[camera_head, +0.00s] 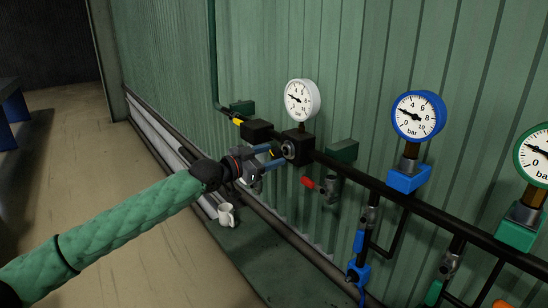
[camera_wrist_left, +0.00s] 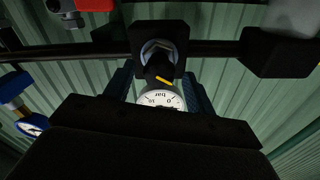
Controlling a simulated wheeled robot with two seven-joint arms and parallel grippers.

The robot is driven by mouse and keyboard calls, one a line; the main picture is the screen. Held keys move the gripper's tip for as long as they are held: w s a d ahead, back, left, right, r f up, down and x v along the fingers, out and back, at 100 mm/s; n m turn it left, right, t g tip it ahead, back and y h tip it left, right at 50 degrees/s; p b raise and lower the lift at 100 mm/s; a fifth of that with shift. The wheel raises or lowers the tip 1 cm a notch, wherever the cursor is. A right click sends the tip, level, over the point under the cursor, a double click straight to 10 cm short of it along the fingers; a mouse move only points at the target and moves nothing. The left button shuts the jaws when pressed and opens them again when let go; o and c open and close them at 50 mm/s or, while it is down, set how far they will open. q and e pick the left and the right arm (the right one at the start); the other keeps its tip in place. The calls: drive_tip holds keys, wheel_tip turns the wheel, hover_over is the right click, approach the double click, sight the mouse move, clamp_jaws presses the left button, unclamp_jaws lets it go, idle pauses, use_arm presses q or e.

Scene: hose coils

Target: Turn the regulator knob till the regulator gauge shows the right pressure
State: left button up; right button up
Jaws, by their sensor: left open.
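The regulator (camera_head: 298,146) is a black block on the dark pipe along the green wall. Its white-rimmed regulator gauge (camera_head: 301,100) stands above it, with the needle pointing left, near 2 bar as far as I can read. My left gripper (camera_head: 273,156) is open, its blue fingers pointing at the regulator's front. In the left wrist view the dark regulator knob (camera_wrist_left: 158,68) with a yellow mark sits in front of a silver ring, roughly between the fingers; I cannot tell whether they touch it. The gauge (camera_wrist_left: 160,99) shows upside down there, partly hidden. My right gripper is not in view.
A blue gauge (camera_head: 418,115) and a green gauge (camera_head: 536,155) stand on the pipe to the right. A red-handled valve (camera_head: 308,182) hangs below the pipe. The floor (camera_head: 75,150) at left is clear.

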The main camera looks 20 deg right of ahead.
sight(273, 156)
use_arm(q)
drive_tip(key=b+v, duration=0.1)
drive_tip(key=v, duration=0.2)
drive_tip(key=shift+a+f, duration=0.1)
drive_tip(key=shift+b+v, duration=0.3)
drive_tip(key=shift+v, duration=1)
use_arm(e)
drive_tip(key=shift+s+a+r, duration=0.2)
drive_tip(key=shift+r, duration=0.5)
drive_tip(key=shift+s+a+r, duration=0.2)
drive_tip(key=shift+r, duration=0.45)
